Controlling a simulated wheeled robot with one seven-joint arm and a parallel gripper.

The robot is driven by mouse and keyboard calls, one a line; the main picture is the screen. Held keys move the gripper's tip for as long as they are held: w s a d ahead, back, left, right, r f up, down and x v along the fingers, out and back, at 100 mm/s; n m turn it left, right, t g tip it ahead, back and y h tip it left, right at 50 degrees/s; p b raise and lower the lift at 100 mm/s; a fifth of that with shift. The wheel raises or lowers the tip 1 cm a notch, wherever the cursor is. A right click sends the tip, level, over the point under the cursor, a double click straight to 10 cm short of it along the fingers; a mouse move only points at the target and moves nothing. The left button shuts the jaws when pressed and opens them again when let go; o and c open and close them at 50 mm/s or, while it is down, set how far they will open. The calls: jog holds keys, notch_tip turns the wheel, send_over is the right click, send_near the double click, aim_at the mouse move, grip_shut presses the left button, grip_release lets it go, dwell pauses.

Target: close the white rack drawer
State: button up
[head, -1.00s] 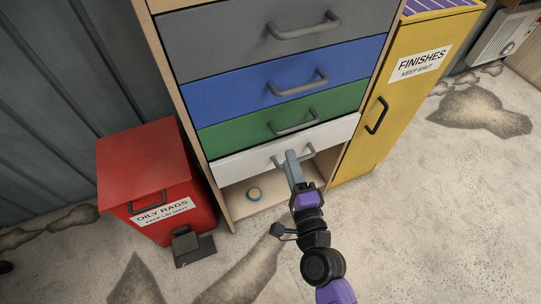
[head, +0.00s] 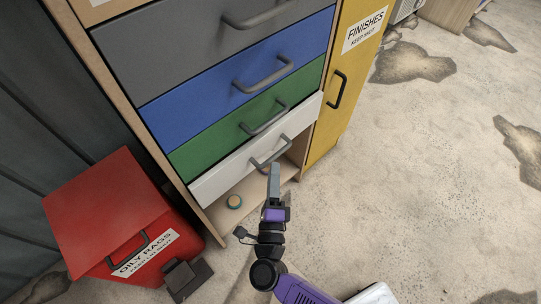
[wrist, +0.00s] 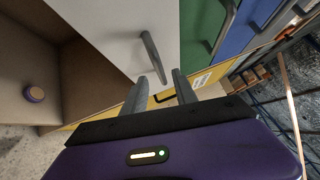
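The white drawer (head: 225,175) is the lowest drawer of the rack, under the green one, with a grey bar handle (head: 271,156). Its front seems to stand a little proud of the drawers above; how far is hard to tell. My gripper (head: 275,168) is at the handle, in front of the white drawer. In the wrist view the two fingers of my gripper (wrist: 160,80) are apart, and the lower end of the handle (wrist: 153,57) shows between their tips. Whether they touch it cannot be told. The white drawer front (wrist: 115,30) fills the upper middle there.
Green (head: 230,133), blue (head: 215,97) and grey (head: 190,50) drawers sit above. A small round object (head: 234,202) lies in the open bay below. A red bin (head: 105,215) stands left, a yellow cabinet (head: 340,85) right. Floor to the right is clear.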

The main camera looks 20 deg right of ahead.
aim_at(274, 157)
jog(key=x, duration=0.5)
jog(key=shift+w+d, duration=0.15)
jog(key=shift+w, duration=0.15)
jog(key=shift+c, duration=0.4)
grip_shut()
dwell(0.8)
